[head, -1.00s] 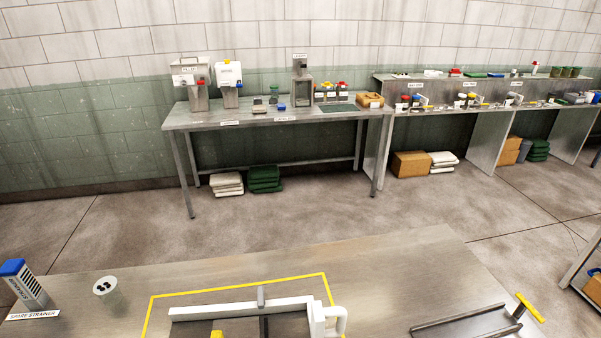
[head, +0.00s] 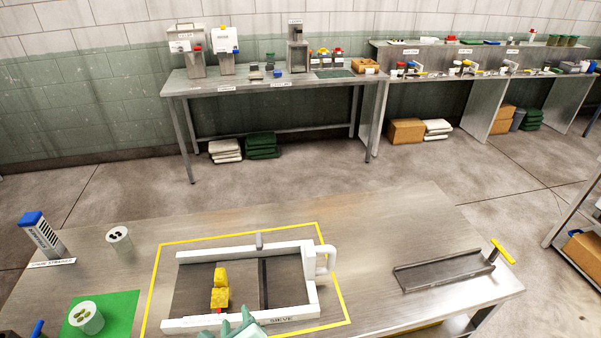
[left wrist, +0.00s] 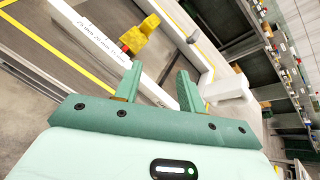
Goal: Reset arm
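My left gripper (head: 234,322) shows its green fingers at the bottom edge of the head view, at the near side of the white sieve frame (head: 190,257). In the left wrist view, its two fingers (left wrist: 158,82) stand apart with nothing between them, so it is open. The sieve's near rail (left wrist: 105,45) crosses behind the fingertips in that view. A yellow block-like part (head: 220,290) with some red at its base stands inside the sieve; it also shows in the left wrist view (left wrist: 140,38). My right gripper is not in view.
Yellow tape (head: 235,235) outlines the sieve on the metal table (head: 370,220). A cup (head: 88,316) on a green mat, another cup (head: 119,238) and a blue-topped strainer (head: 42,233) stand left. A metal tray (head: 440,270) lies right. Table between sieve and tray is clear.

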